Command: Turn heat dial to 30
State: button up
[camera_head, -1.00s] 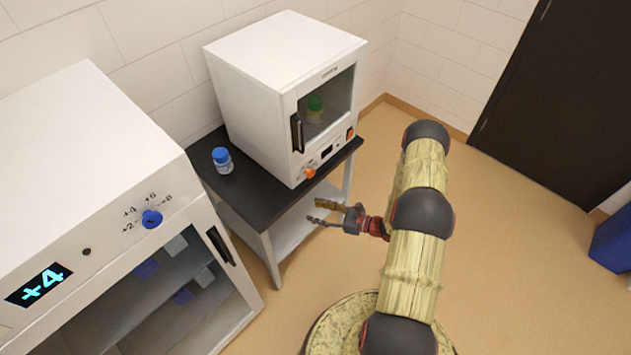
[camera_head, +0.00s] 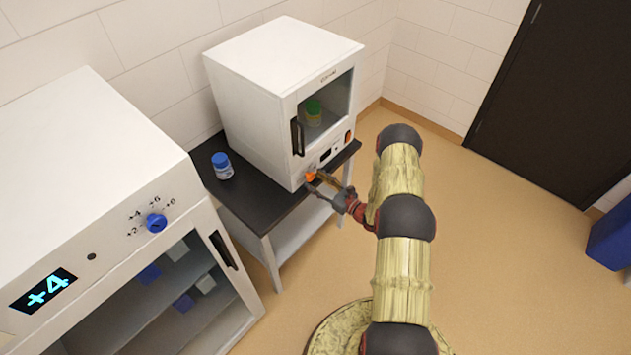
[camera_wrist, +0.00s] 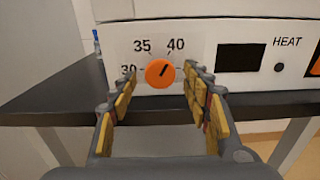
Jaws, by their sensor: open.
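The orange heat dial (camera_wrist: 160,72) is on the white front of the heating cabinet, and its dark pointer line leans up and right, towards the 40 mark. The 30 mark is at its left, 35 at upper left. In the head view the dial (camera_head: 310,175) is low on the front of the cabinet (camera_head: 275,65). My open gripper (camera_wrist: 160,78) faces the dial, one finger on each side, with gaps showing between fingers and dial. In the head view my gripper (camera_head: 313,182) is right at the dial. The right finger hides part of the scale.
A dark display (camera_wrist: 241,57) and the HEAT label (camera_wrist: 287,41) are right of the dial. The cabinet stands on a black-topped table (camera_head: 250,195) with a blue-capped bottle (camera_head: 222,165). A fridge (camera_head: 85,160) with a blue dial (camera_head: 156,222) is at left.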

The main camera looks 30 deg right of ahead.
jog(key=shift+w+a, duration=0.1)
jog(key=shift+w, duration=0.1)
jog(key=shift+c, duration=0.5)
jog(key=c, duration=1)
